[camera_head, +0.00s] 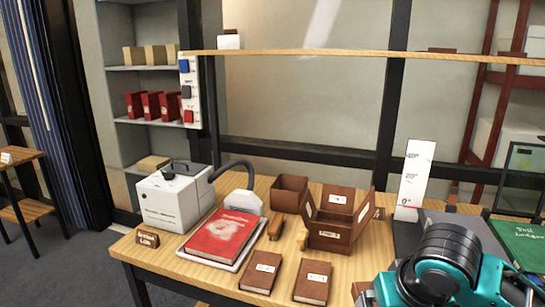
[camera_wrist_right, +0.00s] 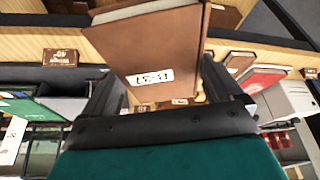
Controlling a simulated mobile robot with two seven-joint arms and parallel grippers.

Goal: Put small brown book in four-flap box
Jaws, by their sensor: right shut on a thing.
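A brown book (camera_wrist_right: 165,45) with a white label is held between the two fingers of my right gripper (camera_wrist_right: 158,95) in the right wrist view. The label reads upside down there. In the head view my teal right arm fills the lower right corner, and its fingers are hidden. The four-flap box (camera_head: 328,238) is brown and stands open on the table, with flaps raised at its back and sides and a white label on its front. Two more small brown books lie at the table's front, one (camera_head: 260,273) left of the other (camera_head: 313,283). My left gripper is out of view.
A red book (camera_head: 222,238) lies on a white pad left of the box, beside a white machine (camera_head: 172,205) with a hose. An open brown box (camera_head: 290,193) stands behind. A white scale card (camera_head: 412,180) stands upright right of the four-flap box.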

